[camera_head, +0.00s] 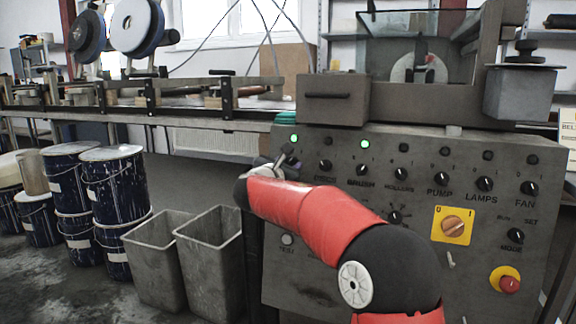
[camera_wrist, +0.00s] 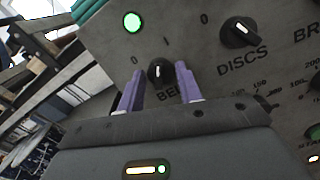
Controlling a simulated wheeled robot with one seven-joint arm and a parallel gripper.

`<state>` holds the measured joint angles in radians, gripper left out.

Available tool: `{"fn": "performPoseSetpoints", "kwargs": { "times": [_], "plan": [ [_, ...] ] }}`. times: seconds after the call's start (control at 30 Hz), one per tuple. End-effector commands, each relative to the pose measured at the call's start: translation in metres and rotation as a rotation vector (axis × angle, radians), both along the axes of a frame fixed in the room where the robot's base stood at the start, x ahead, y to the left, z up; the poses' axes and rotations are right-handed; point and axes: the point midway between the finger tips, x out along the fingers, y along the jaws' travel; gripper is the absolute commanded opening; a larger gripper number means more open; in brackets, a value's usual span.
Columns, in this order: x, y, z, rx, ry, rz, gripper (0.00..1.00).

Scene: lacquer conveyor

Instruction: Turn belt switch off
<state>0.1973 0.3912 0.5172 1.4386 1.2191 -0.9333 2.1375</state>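The belt switch (camera_wrist: 160,72) is a small black knob with a white pointer line on the grey control panel, its label partly hidden by my gripper. The marks 0 and 1 stand above it; the pointer lies roughly toward the 1 side. The green lamp (camera_wrist: 133,22) above it is lit and also shows in the head view (camera_head: 293,137). My gripper (camera_wrist: 160,80) is open, one purple finger on each side of the knob; I cannot tell whether they touch it. In the head view my gripper (camera_head: 280,162) is at the panel's upper left, largely behind my red arm.
The discs knob (camera_wrist: 239,34) is just right of the belt switch. More knobs, a yellow main switch (camera_head: 454,226) and a red button (camera_head: 508,283) fill the panel. Grey bins (camera_head: 160,255) and paint drums (camera_head: 112,185) stand on the floor at left. The conveyor (camera_head: 180,108) runs behind.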

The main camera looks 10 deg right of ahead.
Motion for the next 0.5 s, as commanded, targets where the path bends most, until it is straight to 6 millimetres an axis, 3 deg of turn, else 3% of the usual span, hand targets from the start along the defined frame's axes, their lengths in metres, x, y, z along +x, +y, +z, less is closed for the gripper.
{"fn": "performPoseSetpoints", "kwargs": {
  "times": [0.03, 0.2, 0.5],
  "plan": [
    [-0.0001, 0.0001, 0.0000, 0.000, 0.000, 0.000, 0.28],
    [-0.0001, 0.0002, 0.0001, 0.000, 0.000, 0.000, 0.06],
    [-0.0004, 0.0001, 0.0001, -0.029, 0.020, 0.006, 0.05]
  ]
}}
